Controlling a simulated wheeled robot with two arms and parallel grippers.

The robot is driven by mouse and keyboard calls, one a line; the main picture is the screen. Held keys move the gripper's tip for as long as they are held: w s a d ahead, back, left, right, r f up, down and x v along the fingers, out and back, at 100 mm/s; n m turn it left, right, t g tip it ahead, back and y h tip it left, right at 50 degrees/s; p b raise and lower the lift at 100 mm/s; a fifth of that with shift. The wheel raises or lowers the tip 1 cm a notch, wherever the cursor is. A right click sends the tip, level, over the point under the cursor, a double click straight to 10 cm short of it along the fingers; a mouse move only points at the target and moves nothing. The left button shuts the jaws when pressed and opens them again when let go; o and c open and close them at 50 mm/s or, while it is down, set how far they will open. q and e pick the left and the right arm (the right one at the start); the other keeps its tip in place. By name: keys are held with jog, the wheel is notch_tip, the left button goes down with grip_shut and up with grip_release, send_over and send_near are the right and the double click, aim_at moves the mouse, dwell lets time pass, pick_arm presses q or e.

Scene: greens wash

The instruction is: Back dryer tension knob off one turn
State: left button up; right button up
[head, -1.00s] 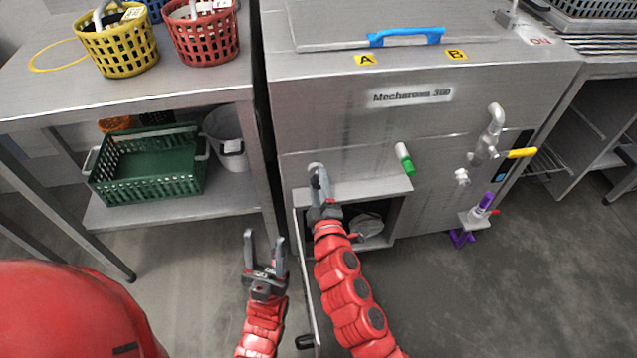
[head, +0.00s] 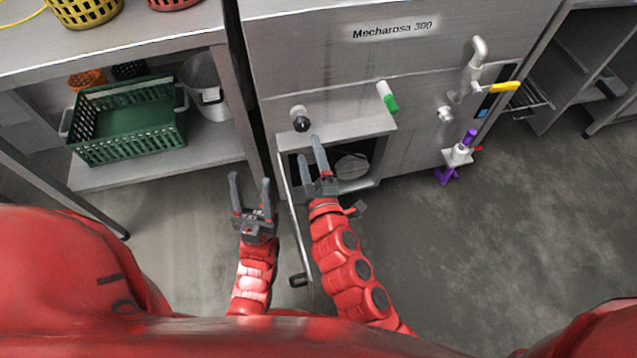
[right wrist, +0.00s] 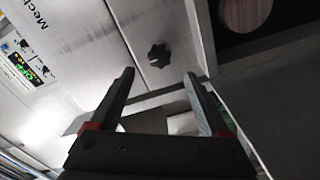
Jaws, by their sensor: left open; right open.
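A black lobed knob (head: 300,123) sits on the front panel of the steel machine, above an open compartment. It also shows in the right wrist view (right wrist: 158,56), just beyond the fingertips. My right gripper (head: 309,147) is open and empty, just below the knob and apart from it, in front of the compartment opening. My left gripper (head: 250,178) is open and empty, to the left of the open compartment door. No mark on the knob shows how far it is turned.
The open door (head: 291,215) hangs between my grippers. A green crate (head: 125,120) sits on the left shelf. The floor to the right is clear.

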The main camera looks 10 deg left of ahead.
jog(key=v, duration=0.9)
jog(key=shift+b, duration=0.3)
jog(key=shift+w+a, duration=0.1)
jog(key=shift+a, duration=0.05)
